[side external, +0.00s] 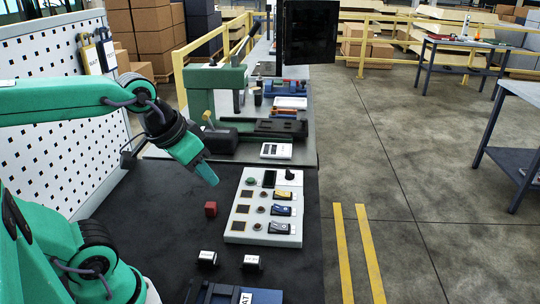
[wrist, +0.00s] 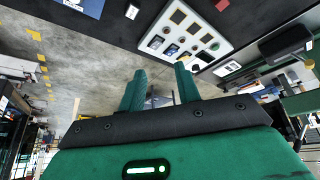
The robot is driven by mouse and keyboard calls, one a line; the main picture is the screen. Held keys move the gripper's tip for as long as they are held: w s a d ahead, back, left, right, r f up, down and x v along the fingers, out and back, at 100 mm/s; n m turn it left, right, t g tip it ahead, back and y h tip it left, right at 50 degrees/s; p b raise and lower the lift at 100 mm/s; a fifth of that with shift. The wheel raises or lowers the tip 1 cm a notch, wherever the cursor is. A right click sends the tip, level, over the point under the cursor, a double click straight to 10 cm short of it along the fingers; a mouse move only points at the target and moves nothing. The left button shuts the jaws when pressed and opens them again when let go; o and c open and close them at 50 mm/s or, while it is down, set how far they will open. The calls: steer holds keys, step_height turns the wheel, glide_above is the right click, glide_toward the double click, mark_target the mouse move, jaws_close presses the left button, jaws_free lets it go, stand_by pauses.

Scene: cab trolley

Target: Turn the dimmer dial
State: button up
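A white control panel (side external: 234,222) lies on the black work surface, with switches, buttons and small square plates on it. My gripper (side external: 208,175) is in the air left of the panel's far end, pointing down and right, apart from the dial. The wrist view shows my gripper (wrist: 161,80) open, its two green fingers spread with nothing between them. The panel (wrist: 222,37) is beyond the fingertips there; I cannot clearly make out the dial.
A red cube (side external: 210,209) lies left of the panel. Two small white-topped blocks (side external: 207,258) and a blue tray (side external: 215,294) are at the near edge. A green machine (side external: 215,90) stands behind. A white perforated board (side external: 60,110) is at left.

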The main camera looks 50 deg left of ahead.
steer(key=w+a+r+n+g, duration=0.1)
steer(key=w+r+n, duration=0.1)
steer(key=w, duration=0.4)
steer(key=w+a+r+n, duration=0.1)
steer(key=w+r+n, duration=0.15)
steer(key=w, duration=0.25)
steer(key=n+g, duration=0.4)
steer(key=n, duration=0.9)
glide_above(290, 171)
steer(key=shift+f, duration=9.3)
steer(key=shift+f, duration=3.9)
jaws_close()
